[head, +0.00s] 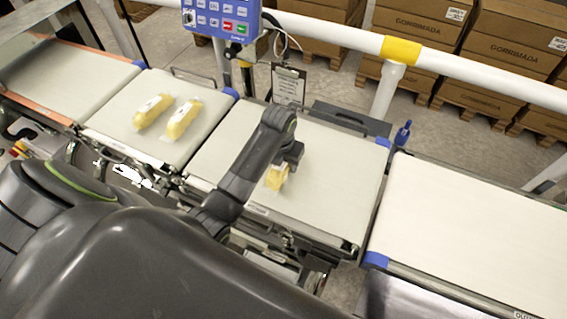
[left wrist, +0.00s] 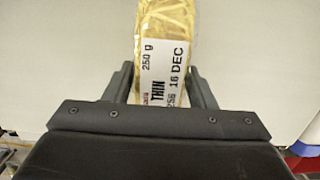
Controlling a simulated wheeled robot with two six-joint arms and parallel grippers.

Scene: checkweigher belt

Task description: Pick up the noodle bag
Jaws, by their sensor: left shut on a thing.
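A yellow noodle bag (head: 277,178) is at the middle belt section in the head view, partly hidden by my left gripper (head: 289,160). In the left wrist view the noodle bag (left wrist: 167,45) has a white label reading "250 g", "THIN" and "16 DEC". The fingers of my left gripper (left wrist: 163,85) are on either side of the labelled end and shut on it. I cannot tell whether the bag touches the belt. Two more noodle bags, one (head: 153,111) beside the other (head: 183,118), lie on the belt section to the left. My right gripper is not in view.
The middle belt (head: 335,180) is otherwise bare. An empty white belt (head: 470,230) lies to the right. A white rail (head: 330,32) with a yellow band, a control panel (head: 222,17) and a clipboard (head: 288,86) stand behind the belts. Stacked cartons (head: 420,35) are beyond.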

